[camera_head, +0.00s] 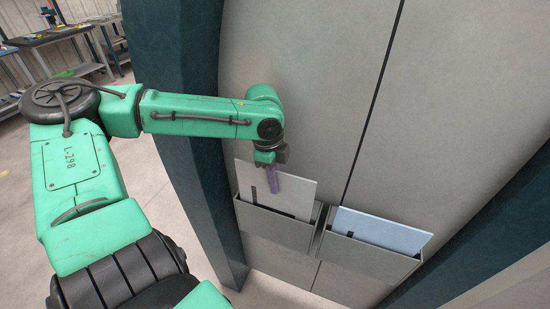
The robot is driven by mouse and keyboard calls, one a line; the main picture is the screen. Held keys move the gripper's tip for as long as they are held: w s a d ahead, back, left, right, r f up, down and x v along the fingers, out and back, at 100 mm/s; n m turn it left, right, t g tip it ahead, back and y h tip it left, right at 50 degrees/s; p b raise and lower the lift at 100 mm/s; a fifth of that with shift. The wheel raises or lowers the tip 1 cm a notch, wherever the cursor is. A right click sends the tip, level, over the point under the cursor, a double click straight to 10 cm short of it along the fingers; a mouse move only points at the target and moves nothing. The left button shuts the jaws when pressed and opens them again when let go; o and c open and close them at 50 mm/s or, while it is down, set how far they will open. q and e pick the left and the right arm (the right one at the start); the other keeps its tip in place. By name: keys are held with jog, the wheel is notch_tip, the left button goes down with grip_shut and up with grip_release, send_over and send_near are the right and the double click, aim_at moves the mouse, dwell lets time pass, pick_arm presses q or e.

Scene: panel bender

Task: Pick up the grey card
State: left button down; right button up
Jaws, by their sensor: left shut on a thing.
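The grey card (294,195) stands tilted in the left one of two grey wall pockets (277,226), with its upper part showing above the pocket's rim. My left gripper (272,184) reaches in from the left and points down over the upper left part of the grey card. Its purple-grey finger lies in front of the card, and the jaws are shut on the card near its upper left edge. The card's lower part is hidden in the pocket. My right gripper is not in view.
A blue card (380,230) stands in the right pocket (366,258), close beside the left pocket. Both pockets hang on a grey panel front between dark teal posts (188,110). Workbenches (50,36) stand far off at the upper left. Floor is clear at the left.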

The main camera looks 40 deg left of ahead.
pick_arm(q)
notch_tip(320, 180, up, 14)
jog(key=shift+r, duration=0.2)
